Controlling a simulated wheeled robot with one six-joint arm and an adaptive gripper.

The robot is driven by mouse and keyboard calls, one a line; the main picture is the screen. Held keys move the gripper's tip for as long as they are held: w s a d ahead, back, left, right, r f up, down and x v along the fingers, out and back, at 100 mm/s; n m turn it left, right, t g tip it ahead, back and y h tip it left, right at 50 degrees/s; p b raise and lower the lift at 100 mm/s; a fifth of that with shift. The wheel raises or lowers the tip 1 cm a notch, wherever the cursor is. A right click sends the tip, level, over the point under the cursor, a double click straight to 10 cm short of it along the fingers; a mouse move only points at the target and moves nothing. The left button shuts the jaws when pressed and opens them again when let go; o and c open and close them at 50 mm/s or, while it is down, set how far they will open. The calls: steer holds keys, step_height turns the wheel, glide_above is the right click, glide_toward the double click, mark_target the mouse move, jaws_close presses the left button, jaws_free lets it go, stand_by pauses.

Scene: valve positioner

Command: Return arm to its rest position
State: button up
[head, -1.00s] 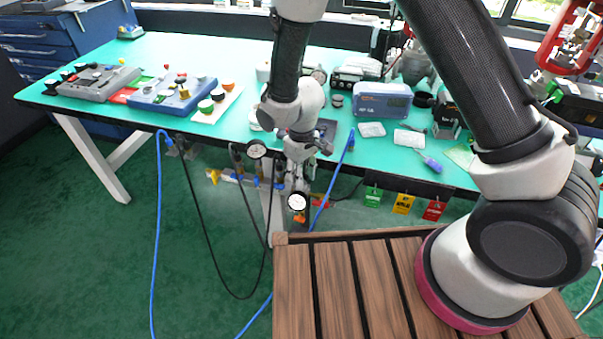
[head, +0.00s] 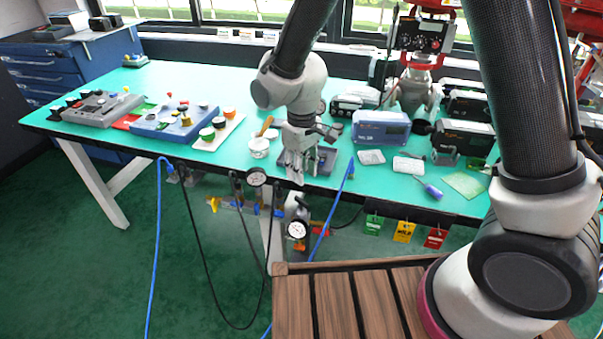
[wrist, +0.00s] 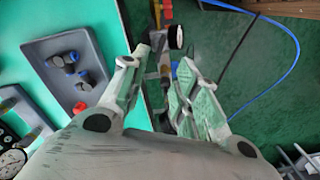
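My gripper (head: 293,168) hangs fingers-down near the front edge of the green-topped workbench (head: 215,165), in front of a grey tray in the head view. In the wrist view my gripper (wrist: 160,70) has its two fingers apart, with nothing seen between them but the bench edge and fittings farther below. The grey tray (wrist: 42,50) with blue and dark push fittings (wrist: 75,68) lies left of the fingers in the wrist view. My arm reaches from the right over the bench. The part of the tray behind my gripper is hidden in the head view.
A round gauge (head: 297,230) and hoses hang under the bench front. A blue-grey box (head: 381,127), white labels and a screwdriver (head: 430,188) lie right of my gripper. Blue and grey panels with knobs (head: 175,120) stand left. The floor in front is green.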

steer(key=s+d+r+m+t, duration=0.1)
steer(key=s+d+r+m, duration=0.2)
steer(key=s+d+r, duration=0.2)
steer(key=s+d+r+m+t, duration=0.2)
steer(key=s+d+r, duration=0.4)
steer(key=d+r, duration=0.5)
steer(key=s+d+r+m+t, duration=0.1)
steer(key=s+d+r+m, duration=0.2)
steer(key=d, duration=1.4)
step_height(320, 180, up, 6)
steer(key=s, duration=0.3)
steer(key=shift+m, duration=0.4)
steer(key=shift+w, duration=0.1)
stand_by(0.6)
